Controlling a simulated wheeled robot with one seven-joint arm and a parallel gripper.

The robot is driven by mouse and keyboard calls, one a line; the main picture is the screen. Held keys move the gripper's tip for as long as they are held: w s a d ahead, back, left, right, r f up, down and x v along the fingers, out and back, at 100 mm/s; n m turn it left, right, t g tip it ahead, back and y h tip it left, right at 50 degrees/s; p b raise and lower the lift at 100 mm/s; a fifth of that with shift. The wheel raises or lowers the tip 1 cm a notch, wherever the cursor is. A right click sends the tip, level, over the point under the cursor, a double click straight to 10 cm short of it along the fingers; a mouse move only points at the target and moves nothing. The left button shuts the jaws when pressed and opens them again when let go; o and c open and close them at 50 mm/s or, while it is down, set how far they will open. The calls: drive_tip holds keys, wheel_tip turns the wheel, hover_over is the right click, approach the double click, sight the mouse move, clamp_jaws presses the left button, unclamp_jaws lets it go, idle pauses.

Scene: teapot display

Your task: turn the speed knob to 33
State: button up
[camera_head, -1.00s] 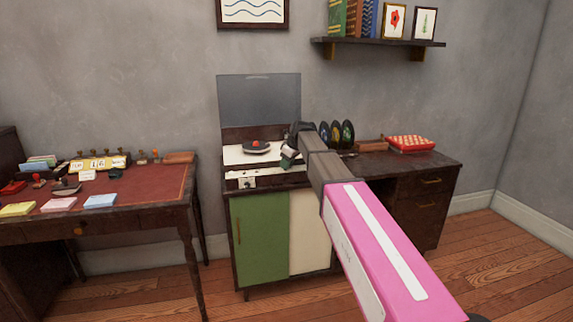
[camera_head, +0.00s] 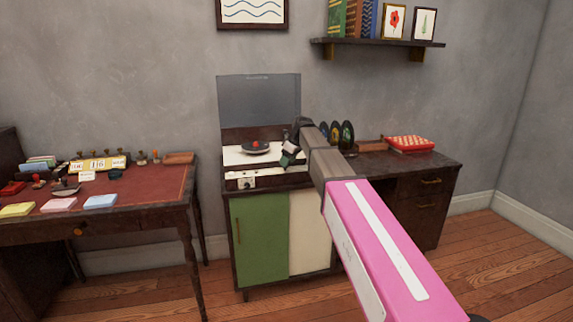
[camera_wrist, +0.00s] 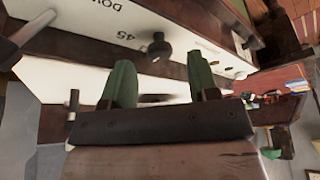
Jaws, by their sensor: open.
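The record player (camera_head: 236,158) stands on the cabinet, its lid up, with a cream front strip (camera_head: 232,184) carrying dark controls. In the wrist view a black knob (camera_wrist: 159,49) stands out from the cream panel, with "45" printed beside it and part of a word farther left. A "33" mark is not readable, and neither is the knob's pointer. My gripper (camera_wrist: 162,76) is open and empty. Its two green fingers point toward the panel, and the knob appears just past the tips, between them in the picture. In the head view my gripper (camera_head: 288,155) hangs over the player's right side.
A dark turntable platter (camera_head: 256,147) with a red centre is on the deck, left of my gripper. Upright dark discs (camera_head: 346,135) stand close behind my arm. A red checked box (camera_head: 410,143) lies farther right. A desk (camera_head: 150,185) with stamps is at left.

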drive_tip(key=v, duration=0.8)
drive_tip(key=shift+d+r, duration=0.15)
drive_tip(key=shift+r, duration=0.15)
drive_tip(key=shift+s, duration=0.1)
drive_tip(key=s+d+f+m+h, duration=0.1)
drive_tip(key=s+d+f+m, duration=0.2)
drive_tip(key=s+d+f, duration=0.6)
drive_tip(key=s+d+f+m+h, duration=0.15)
drive_tip(key=s+f+m, duration=0.3)
drive_tip(key=f, duration=0.95)
drive_tip(key=s+d+f+m, duration=0.1)
drive_tip(key=s+d+f, duration=0.2)
drive_tip(key=s, duration=0.3)
drive_tip(key=s+d+f+m+g+h, duration=0.1)
drive_tip(key=s+d+f+m, duration=0.1)
drive_tip(key=s+f, duration=0.3)
drive_tip(key=s+d+f+m+g, duration=0.1)
drive_tip(key=s+d+f+m, duration=0.1)
drive_tip(key=s+d+f, duration=0.2)
drive_tip(key=s+f, duration=0.1)
drive_tip(key=s, duration=0.2)
drive_tip(key=shift+s, duration=0.4)
drive_tip(key=shift+w+h, duration=0.1)
drive_tip(key=shift+h, duration=0.15)
